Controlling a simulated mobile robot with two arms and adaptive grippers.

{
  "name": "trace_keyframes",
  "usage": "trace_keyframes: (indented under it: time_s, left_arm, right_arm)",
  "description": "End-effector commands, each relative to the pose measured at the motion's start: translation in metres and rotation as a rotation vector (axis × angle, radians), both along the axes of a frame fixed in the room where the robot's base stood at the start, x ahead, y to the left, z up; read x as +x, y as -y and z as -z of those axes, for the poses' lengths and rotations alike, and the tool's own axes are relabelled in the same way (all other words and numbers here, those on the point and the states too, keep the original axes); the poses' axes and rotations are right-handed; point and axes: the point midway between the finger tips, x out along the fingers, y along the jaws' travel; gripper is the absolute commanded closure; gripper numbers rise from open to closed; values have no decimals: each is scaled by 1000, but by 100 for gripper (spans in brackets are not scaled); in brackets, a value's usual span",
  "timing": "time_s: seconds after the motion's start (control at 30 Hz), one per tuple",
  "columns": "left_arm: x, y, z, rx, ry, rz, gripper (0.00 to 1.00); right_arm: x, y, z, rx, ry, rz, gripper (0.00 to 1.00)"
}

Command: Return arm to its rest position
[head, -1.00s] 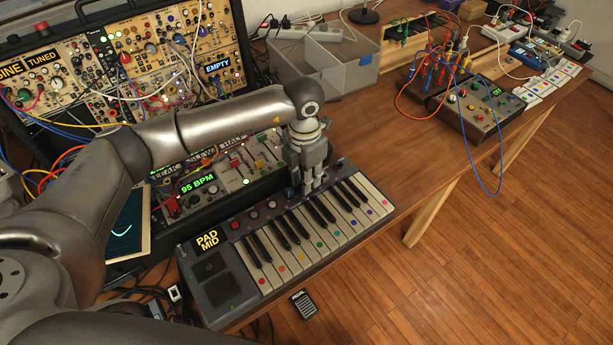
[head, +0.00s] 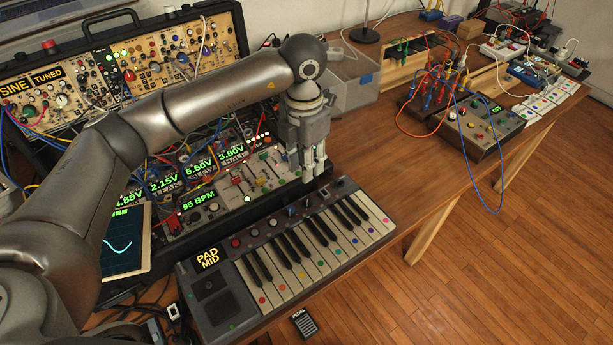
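My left arm comes in from the left and reaches across the synth case, with its elbow and wrist raised. My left gripper (head: 316,176) points down above the strip between the mixer panel (head: 262,187) and the back edge of the keyboard (head: 300,262). Its fingertips appear clear of the keys. I see nothing held in it, but the fingers are too small and close together to tell whether they are open or shut. My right gripper is not in view.
The modular rack (head: 205,50) with patch cables stands behind and under my arm. A screen (head: 122,250) is near its forearm. A grey bin (head: 352,85) stands beyond the gripper. Patched boxes (head: 484,128) and cables are at the right. Bare tabletop (head: 400,165) lies between.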

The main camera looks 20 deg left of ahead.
Motion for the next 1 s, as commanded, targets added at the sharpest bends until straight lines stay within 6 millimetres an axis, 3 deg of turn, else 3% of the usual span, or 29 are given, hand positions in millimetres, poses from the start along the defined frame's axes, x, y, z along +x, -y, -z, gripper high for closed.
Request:
trace_keyframes:
  time_s: [0.17,0.67,1.0]
  left_arm:
    - [0,0,-11,0,-1,1,74]
    - [0,0,-13,-1,0,1,74]
    - [0,0,-68,0,-1,1,74]
  right_arm:
    - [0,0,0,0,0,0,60]
    - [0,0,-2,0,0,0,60]
    - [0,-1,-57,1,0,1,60]
